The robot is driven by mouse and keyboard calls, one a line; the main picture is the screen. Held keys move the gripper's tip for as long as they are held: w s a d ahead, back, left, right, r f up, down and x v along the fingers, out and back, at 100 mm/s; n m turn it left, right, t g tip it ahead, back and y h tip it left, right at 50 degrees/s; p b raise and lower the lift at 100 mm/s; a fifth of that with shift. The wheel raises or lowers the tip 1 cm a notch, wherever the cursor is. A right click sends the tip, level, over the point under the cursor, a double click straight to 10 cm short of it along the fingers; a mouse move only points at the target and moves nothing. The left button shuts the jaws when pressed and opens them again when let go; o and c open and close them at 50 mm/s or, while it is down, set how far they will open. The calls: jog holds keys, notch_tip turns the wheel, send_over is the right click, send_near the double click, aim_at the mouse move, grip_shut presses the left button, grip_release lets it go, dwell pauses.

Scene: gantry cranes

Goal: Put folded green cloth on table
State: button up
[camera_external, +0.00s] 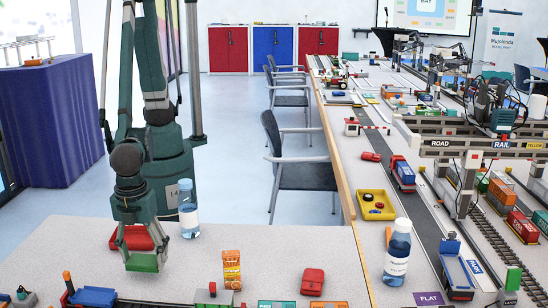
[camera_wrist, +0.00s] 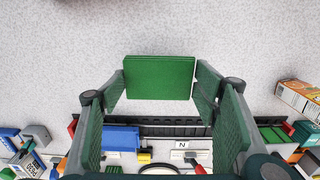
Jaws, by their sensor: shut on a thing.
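The folded green cloth (camera_external: 142,262) is a small flat green rectangle at the lower left of the external view. My gripper (camera_external: 138,248) points down over the near table (camera_external: 205,270) and is shut on the cloth. In the wrist view the cloth (camera_wrist: 160,78) spans between my fingertips (camera_wrist: 160,88), over the pale speckled tabletop (camera_wrist: 245,45). I cannot tell whether its underside touches the table or hangs just above it.
A red tray (camera_external: 135,238) is behind my gripper, and a water bottle (camera_external: 188,208) stands to its right. An orange box (camera_external: 231,270) and a red block (camera_external: 312,281) are farther right. Toy train pieces (camera_external: 92,296) line the front edge. Bare table lies between.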

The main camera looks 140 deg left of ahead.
aim_at(144, 260)
jog(key=shift+f+b, duration=0.3)
jog(key=shift+f, duration=1.4)
jog(key=shift+f, duration=0.2)
jog(key=o, duration=0.8)
jog(key=shift+c, duration=0.2)
jog(key=shift+r, duration=0.15)
jog(key=shift+r+p, duration=1)
jog(key=shift+r, duration=5.1)
